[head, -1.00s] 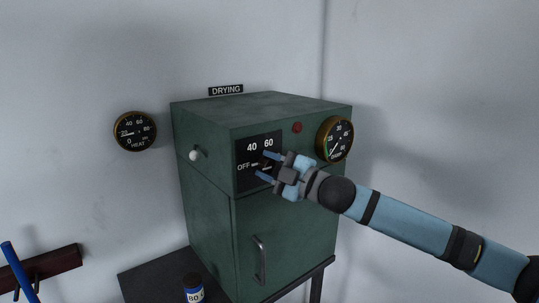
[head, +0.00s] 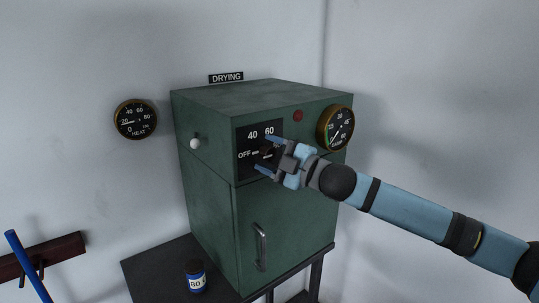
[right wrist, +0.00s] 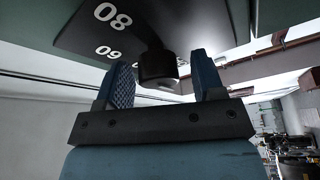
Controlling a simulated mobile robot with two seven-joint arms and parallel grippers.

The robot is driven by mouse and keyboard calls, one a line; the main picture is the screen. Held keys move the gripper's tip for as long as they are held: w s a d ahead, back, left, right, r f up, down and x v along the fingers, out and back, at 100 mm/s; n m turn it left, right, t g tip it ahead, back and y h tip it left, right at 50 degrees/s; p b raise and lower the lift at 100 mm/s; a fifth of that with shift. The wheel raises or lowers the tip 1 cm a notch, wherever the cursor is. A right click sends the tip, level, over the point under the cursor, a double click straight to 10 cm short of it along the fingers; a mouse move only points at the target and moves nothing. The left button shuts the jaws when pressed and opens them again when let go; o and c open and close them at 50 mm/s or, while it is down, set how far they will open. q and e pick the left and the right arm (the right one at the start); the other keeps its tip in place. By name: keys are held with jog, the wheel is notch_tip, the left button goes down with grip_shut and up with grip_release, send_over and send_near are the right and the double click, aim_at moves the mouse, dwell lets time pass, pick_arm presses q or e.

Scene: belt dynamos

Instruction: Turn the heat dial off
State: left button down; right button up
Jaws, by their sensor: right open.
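The heat dial is on a black panel (head: 245,170) marked OFF, 40 and 60 on the front of the green drying cabinet (head: 210,150). My right gripper (head: 267,153) is in front of the panel, fingers apart, and hides most of the dial. In the right wrist view the dark knob (right wrist: 158,66) sits between the two open fingers (right wrist: 163,84), with a gap visible on each side. I cannot tell which mark the dial points to. My left gripper is not in view.
A round heat gauge (head: 136,119) hangs on the wall at left. A second gauge (head: 336,128) and a red lamp (head: 298,116) are on the cabinet front. A white-knobbed lever (head: 194,144) is on its side. A blue jar (head: 195,277) stands on the dark table (head: 150,262).

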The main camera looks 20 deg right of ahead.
jog(key=b+v, duration=0.4)
jog(key=v, duration=0.9)
jog(key=shift+s+d, duration=0.25)
jog(key=shift+s, duration=0.05)
jog(key=s+a+f+m+h+p, duration=0.1)
jog(key=a+f+m, duration=0.15)
jog(key=f, duration=0.65)
jog(key=s+a+f+m+h, duration=0.2)
jog(key=f+m, duration=0.2)
jog(key=f, duration=0.4)
jog(key=s+a+f+m+h+p, duration=0.1)
jog(key=a+f+m, duration=0.15)
jog(key=f, duration=0.65)
jog(key=s+a+f+m+g+h+p, duration=0.1)
jog(key=s+f+m+g+h, duration=0.3)
jog(key=s+f+m, duration=0.5)
jog(key=s+f+h, duration=0.1)
jog(key=s+f, duration=1)
jog(key=f, duration=0.1)
jog(key=shift+a+f+h, duration=0.25)
jog(key=shift+f+h, duration=0.15)
